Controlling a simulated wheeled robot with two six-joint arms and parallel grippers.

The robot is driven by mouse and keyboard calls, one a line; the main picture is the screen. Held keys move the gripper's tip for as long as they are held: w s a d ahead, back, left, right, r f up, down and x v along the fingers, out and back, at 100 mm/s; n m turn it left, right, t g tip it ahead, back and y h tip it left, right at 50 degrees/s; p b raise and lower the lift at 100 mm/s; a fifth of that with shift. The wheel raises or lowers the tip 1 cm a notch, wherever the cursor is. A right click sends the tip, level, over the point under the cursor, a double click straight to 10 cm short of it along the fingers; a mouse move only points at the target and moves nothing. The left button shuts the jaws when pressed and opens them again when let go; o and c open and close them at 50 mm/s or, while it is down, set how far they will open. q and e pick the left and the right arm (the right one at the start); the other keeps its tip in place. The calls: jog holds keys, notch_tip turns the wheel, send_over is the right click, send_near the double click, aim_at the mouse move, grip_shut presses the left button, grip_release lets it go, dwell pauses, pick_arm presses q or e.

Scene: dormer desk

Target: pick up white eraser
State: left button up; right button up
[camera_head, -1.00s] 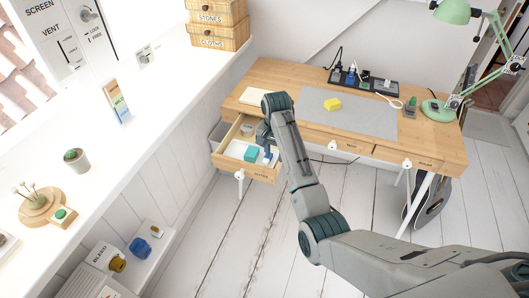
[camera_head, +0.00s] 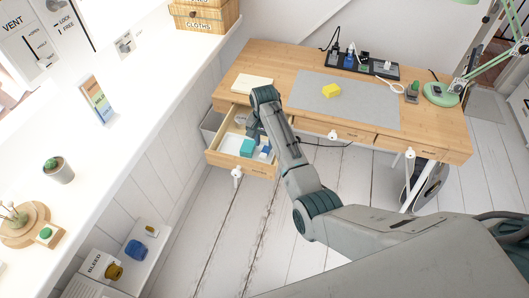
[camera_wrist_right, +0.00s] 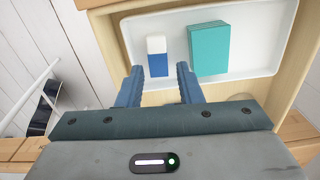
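The white eraser (camera_wrist_right: 156,45) has a blue sleeve around one half. It lies in a white tray (camera_wrist_right: 270,62) inside the open desk drawer, and shows small in the head view (camera_head: 265,152). My right gripper (camera_wrist_right: 160,78) is open and points down into the drawer, its two blue fingers spread to either side of the eraser's near, blue end in the picture. I cannot tell how high the fingertips are above it. Nothing is held. In the head view the right gripper (camera_head: 254,132) is over the drawer, partly hidden by my own wrist. My left gripper is not in view.
A teal box (camera_wrist_right: 209,48) lies in the tray just right of the eraser. The wooden drawer (camera_head: 243,167) has walls close around the tray. A yellow block (camera_head: 331,91) sits on the grey desk mat (camera_head: 360,108), with a power strip and green lamp behind.

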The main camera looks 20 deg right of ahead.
aim_at(265, 151)
jog(key=f, duration=0.3)
jog(key=shift+s+f, duration=0.25)
jog(key=shift+f, duration=0.35)
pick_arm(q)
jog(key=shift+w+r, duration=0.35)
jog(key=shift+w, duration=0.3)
pick_arm(e)
grip_shut()
